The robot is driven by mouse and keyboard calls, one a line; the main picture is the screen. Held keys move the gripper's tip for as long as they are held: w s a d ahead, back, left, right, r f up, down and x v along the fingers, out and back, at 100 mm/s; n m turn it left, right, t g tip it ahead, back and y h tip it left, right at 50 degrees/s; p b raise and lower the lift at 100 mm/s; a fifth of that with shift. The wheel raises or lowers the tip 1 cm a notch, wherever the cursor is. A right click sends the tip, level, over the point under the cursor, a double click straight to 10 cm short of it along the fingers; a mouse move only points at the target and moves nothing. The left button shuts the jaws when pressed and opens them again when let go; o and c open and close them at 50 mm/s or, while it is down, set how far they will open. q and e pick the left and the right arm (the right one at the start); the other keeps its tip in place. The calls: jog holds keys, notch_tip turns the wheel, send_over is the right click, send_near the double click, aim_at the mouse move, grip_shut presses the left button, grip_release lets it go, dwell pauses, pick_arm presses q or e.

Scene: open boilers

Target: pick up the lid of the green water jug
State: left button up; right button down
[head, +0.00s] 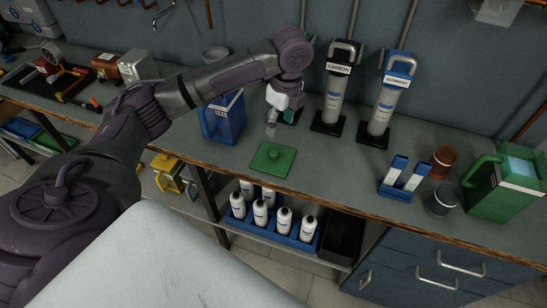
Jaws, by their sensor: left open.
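The green lid (272,159) lies flat on the grey bench top near its front edge, with a small raised knob in its middle. The green water jug (503,184) stands at the far right of the bench; its top is open and pale blue shows inside. My left gripper (271,129) is open and empty, pointing down just above and behind the lid, apart from it. Its fingers are small in view. My right gripper is not in view.
A blue jug (223,117) stands left of the lid. Behind are the carbon filter (333,95) and sediment filter (384,105). A blue holder (400,180) and cups (443,198) stand to the right. The bench right of the lid is clear.

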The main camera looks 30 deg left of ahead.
pick_arm(q)
jog(key=p, duration=0.1)
send_over(274, 152)
notch_tip(274, 152, down, 7)
jog(key=shift+d+f, duration=0.1)
jog(key=shift+f, duration=0.05)
notch_tip(274, 152, down, 5)
jog(key=shift+r+p, duration=0.2)
jog(key=shift+p, duration=0.75)
jog(key=shift+f, duration=0.5)
jog(key=c, duration=1.1)
